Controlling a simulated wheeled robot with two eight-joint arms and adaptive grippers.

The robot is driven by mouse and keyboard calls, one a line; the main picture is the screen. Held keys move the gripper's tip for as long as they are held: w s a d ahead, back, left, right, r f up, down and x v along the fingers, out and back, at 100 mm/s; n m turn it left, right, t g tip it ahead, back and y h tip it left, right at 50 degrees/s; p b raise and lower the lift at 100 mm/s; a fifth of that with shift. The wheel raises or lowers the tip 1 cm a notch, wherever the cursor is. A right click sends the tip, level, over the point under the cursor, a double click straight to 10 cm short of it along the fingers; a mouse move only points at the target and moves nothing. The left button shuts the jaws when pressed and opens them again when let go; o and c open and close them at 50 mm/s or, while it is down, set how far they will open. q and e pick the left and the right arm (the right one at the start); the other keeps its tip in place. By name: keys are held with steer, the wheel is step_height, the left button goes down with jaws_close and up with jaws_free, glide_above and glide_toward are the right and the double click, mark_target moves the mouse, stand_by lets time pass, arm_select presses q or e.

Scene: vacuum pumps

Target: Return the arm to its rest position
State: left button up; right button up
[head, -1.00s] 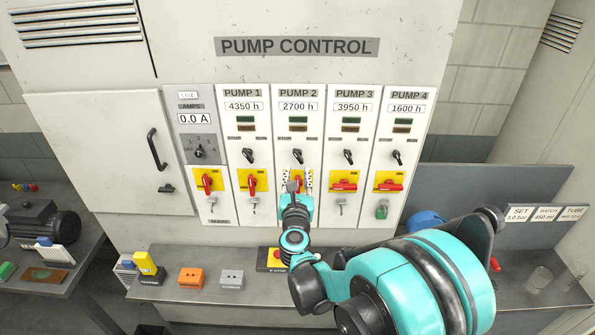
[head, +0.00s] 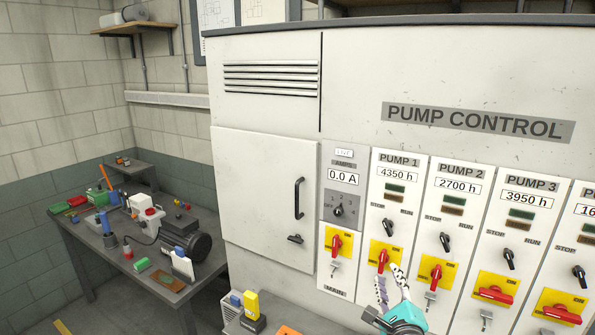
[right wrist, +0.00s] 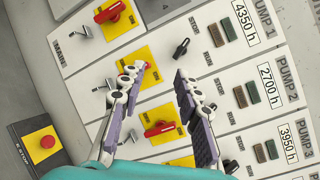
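My right gripper (head: 389,272) is in front of the pump panel, at the lower part of the Pump 1 column. Its two fingers are spread apart with nothing between them, as the right wrist view (right wrist: 155,75) shows. One finger partly covers the Pump 1 yellow switch plate (right wrist: 137,52) in that view; the gap between tip and plate cannot be told. The Pump 1 red handle (head: 384,257) shows just above the fingers in the head view. The Pump 2 red handle (head: 437,273) is to the right, clear of the fingers. My left gripper is not in view.
The white control cabinet (head: 262,115) stands close, with a black door handle (head: 299,198). The red Pump 3 handle (head: 487,287) lies crosswise. A red emergency-stop button (right wrist: 47,141) is at lower left in the wrist view. A workbench (head: 75,235) with a motor (head: 187,240) stands left.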

steer(key=s+a+f+n+g+y+b, duration=0.2)
steer(key=s+a+f+n+b, duration=0.15)
steer(key=f+n, duration=0.25)
steer(key=s+a+f+n+g+y+b, duration=0.1)
steer(key=s+a+f+n+y+b, duration=0.1)
steer(key=a+f+n, duration=0.25)
arm_select(q)
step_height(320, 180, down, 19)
steer(key=b, duration=1.1)
arm_select(e)
steer(key=s+d+f+n+g+h, duration=0.1)
steer(key=s+f+n+g, duration=0.3)
steer(key=s+f+n, duration=0.4)
steer(key=s+d+f+n+g+h, duration=0.1)
steer(key=s+f+n+g, duration=0.3)
steer(key=s+f+n, duration=0.4)
step_height(320, 180, down, 7)
steer(key=shift+s+d+f, duration=0.15)
steer(key=shift+s+d, duration=0.05)
steer(key=shift+d, duration=0.35)
